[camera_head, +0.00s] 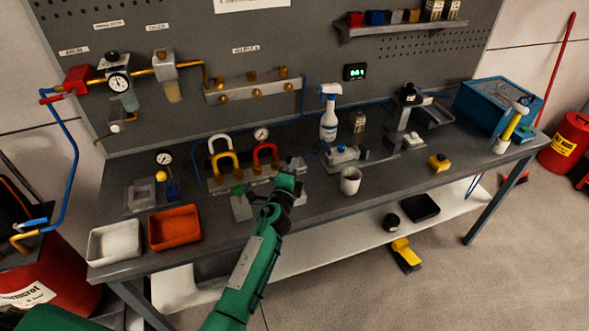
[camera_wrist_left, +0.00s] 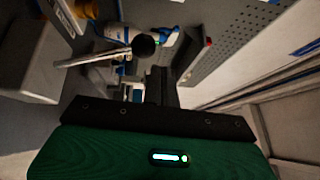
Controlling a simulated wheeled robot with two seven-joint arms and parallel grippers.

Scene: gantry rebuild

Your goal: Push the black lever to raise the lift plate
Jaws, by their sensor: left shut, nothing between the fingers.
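A lever with a black ball knob (camera_wrist_left: 143,45) on a pale rod shows in the left wrist view, just up and left of my fingers. I cannot tell whether they touch it. My left gripper (camera_head: 289,170) is shut and empty, reaching over the middle of the bench; its dark fingers also show in the left wrist view (camera_wrist_left: 160,82). In the head view the gripper and forearm cover part of the grey fixture (camera_head: 240,207) beneath them. I cannot make out the lift plate or its height with certainty. My right gripper is not in view.
A spray bottle (camera_head: 328,113) and a pale cup (camera_head: 350,181) stand right of the gripper. Coloured shackles (camera_head: 226,163) stand to its left. White (camera_head: 115,243) and orange (camera_head: 174,228) trays lie at the bench's front left. The bench's right front is mostly clear.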

